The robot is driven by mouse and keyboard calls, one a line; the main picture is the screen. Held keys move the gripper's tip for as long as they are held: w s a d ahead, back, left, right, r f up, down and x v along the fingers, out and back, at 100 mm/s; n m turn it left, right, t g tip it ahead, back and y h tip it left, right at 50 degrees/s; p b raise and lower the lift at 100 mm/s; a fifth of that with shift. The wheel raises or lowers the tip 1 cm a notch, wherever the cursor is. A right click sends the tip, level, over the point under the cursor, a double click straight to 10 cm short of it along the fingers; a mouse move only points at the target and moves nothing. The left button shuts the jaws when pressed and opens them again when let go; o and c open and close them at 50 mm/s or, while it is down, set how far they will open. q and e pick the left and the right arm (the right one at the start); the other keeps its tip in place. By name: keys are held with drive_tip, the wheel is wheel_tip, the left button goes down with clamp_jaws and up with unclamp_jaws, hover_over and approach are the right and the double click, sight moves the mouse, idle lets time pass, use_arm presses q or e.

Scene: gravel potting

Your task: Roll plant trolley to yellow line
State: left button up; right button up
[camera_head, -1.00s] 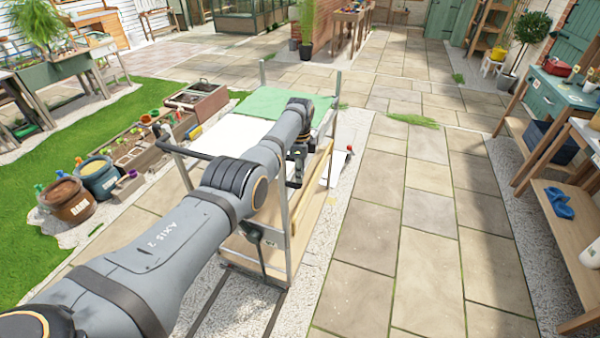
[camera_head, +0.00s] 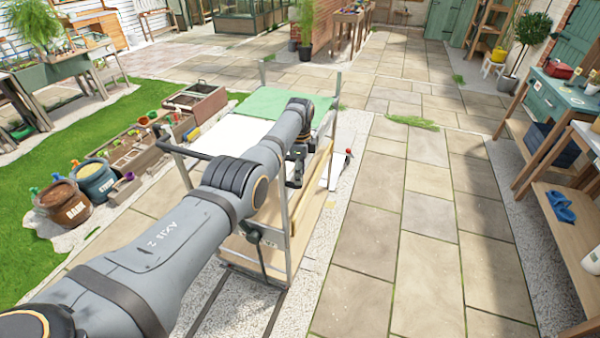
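The plant trolley (camera_head: 285,228) stands upright just ahead of me, with metal posts, a wooden lower shelf and a dark handle (camera_head: 196,154) on its near side. A green sheet (camera_head: 268,103) and a white surface (camera_head: 232,135) show at its top. My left arm reaches across it from the lower left. My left gripper (camera_head: 294,178) is at the trolley's near right post, with its fingers partly hidden. I cannot tell whether it is closed on the frame. My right gripper is out of view. I cannot make out a yellow line.
Dark rails (camera_head: 208,303) lie on gravel under the trolley. Planters (camera_head: 145,155) and a brown tub (camera_head: 63,205) stand left beside grass. Paving (camera_head: 390,230) is clear on the right, up to a wooden bench (camera_head: 565,215). A small red-topped lever (camera_head: 348,153) stands right of the trolley.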

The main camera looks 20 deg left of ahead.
use_arm(q)
drive_tip(key=shift+r, duration=0.25)
wheel_tip(320, 180, up, 12)
drive_tip(key=shift+f, duration=0.25)
drive_tip(key=shift+f, duration=0.1)
idle(0.4)
